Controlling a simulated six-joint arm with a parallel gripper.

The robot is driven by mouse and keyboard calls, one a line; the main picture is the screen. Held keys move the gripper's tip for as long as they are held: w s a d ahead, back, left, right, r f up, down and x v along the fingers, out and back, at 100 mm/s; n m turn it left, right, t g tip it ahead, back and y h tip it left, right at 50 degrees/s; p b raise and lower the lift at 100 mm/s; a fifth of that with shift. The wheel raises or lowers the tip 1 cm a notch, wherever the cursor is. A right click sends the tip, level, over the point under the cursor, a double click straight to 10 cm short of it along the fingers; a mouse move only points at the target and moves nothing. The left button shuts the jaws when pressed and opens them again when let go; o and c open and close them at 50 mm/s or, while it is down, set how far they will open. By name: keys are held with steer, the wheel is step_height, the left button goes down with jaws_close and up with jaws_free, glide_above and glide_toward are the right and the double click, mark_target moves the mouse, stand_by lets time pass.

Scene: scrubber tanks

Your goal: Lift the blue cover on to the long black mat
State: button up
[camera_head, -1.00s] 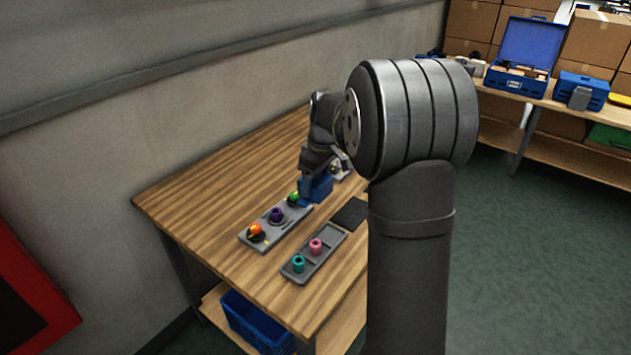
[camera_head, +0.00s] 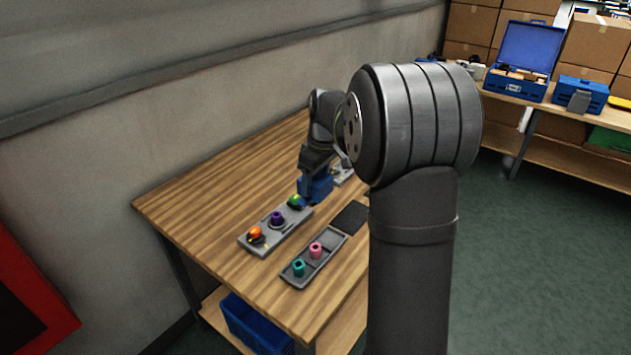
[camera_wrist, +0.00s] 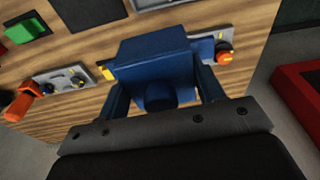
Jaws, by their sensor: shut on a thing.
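The blue cover (camera_wrist: 155,60), a boxy block with a round knob, fills the middle of the wrist view. My gripper (camera_wrist: 162,88) is shut on it, with a finger on each side of the knob. In the head view, the blue cover (camera_head: 315,188) is at the far end of the grey tray with coloured balls, under my gripper (camera_head: 314,176). I cannot tell whether it touches the table. A black mat (camera_head: 349,216) lies to its right on the table, partly behind my arm. A dark mat (camera_wrist: 88,12) also shows at the wrist view's top edge.
The grey tray (camera_head: 270,238) holds orange, purple and green pieces. A second grey tray (camera_head: 318,265) holds teal and pink cups beside it. A green block (camera_wrist: 27,30) and an orange object (camera_wrist: 20,103) show in the wrist view. The table's near left part is bare.

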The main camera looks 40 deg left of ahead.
steer(key=shift+r, duration=2.2)
steer(key=w+d+f+m, duration=0.2)
steer(key=w+d+f, duration=0.2)
steer(key=w+d, duration=0.35)
steer(key=w+d+f+m, duration=0.3)
steer(key=w+d+f, duration=0.25)
steer(key=d, duration=0.35)
glide_toward(352, 215)
steer(key=shift+s+a+f+t, duration=0.1)
steer(key=shift+f+t, duration=0.2)
steer(key=shift+f, duration=0.1)
steer(key=shift+a+f, duration=0.3)
steer(key=shift+a, duration=0.1)
steer(key=shift+f, duration=1.9)
steer(key=shift+f, duration=0.15)
